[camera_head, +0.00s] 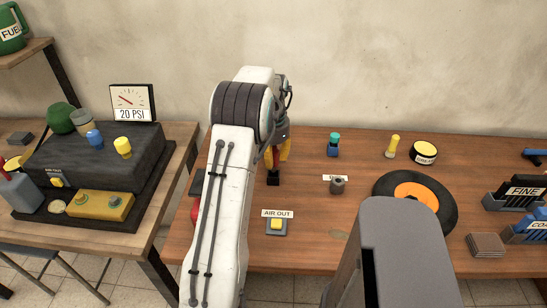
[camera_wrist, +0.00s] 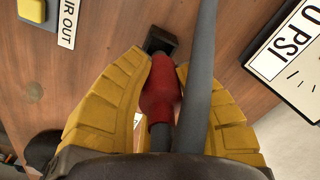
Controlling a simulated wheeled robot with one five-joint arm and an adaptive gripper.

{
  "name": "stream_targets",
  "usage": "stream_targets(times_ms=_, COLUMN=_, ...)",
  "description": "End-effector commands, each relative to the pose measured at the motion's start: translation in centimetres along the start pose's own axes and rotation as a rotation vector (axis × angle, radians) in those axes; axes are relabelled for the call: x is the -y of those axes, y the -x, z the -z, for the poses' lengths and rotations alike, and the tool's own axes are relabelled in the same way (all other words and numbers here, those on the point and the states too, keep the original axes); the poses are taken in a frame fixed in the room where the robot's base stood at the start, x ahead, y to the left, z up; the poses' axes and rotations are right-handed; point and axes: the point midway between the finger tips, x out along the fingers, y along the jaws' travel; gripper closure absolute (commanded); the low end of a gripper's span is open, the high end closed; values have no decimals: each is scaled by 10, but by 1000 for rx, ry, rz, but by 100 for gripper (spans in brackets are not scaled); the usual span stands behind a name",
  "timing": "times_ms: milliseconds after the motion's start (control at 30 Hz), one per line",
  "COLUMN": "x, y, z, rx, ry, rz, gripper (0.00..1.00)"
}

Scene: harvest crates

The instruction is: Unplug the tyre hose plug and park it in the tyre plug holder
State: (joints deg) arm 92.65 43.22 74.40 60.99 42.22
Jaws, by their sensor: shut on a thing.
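My gripper (camera_wrist: 163,64), with two yellow fingers, is shut on a red plug (camera_wrist: 161,90) with a grey hose (camera_wrist: 196,70) running past it. In the head view my gripper (camera_head: 278,158) is partly hidden behind my arm, and a bit of the red plug (camera_head: 268,159) shows. The plug points toward a black square block (camera_wrist: 160,40) on the table, which also shows in the head view (camera_head: 272,178). I cannot tell whether the plug's tip is in the block or above it. A grey round fitting (camera_head: 338,186) stands by a small, unreadable label to the right.
A yellow button (camera_head: 277,223) labelled AIR OUT is nearer the front. A tyre with an orange hub (camera_head: 415,195) lies to the right. A blue-green bottle (camera_head: 333,145) stands behind. A side table at left bears a dark unit (camera_head: 95,155) and a 20 PSI gauge (camera_head: 132,101).

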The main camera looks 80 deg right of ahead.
Motion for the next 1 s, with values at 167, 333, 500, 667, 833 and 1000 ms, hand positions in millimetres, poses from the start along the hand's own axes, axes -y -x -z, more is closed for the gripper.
stream_targets(times_ms=167, x=0, y=-4, z=0, rx=0, ry=0, rz=0, gripper=100)
stream_targets(times_ms=333, x=0, y=-8, z=0, rx=0, ry=0, rz=0, gripper=100)
stream_targets(times_ms=500, x=0, y=-12, z=0, rx=1, ry=0, rz=-1, gripper=100)
stream_targets(times_ms=667, x=0, y=-15, z=0, rx=1, ry=0, rz=-1, gripper=100)
stream_targets(times_ms=833, x=0, y=-19, z=0, rx=1, ry=0, rz=0, gripper=100)
stream_targets(times_ms=1000, x=0, y=-22, z=0, rx=0, ry=0, rz=0, gripper=100)
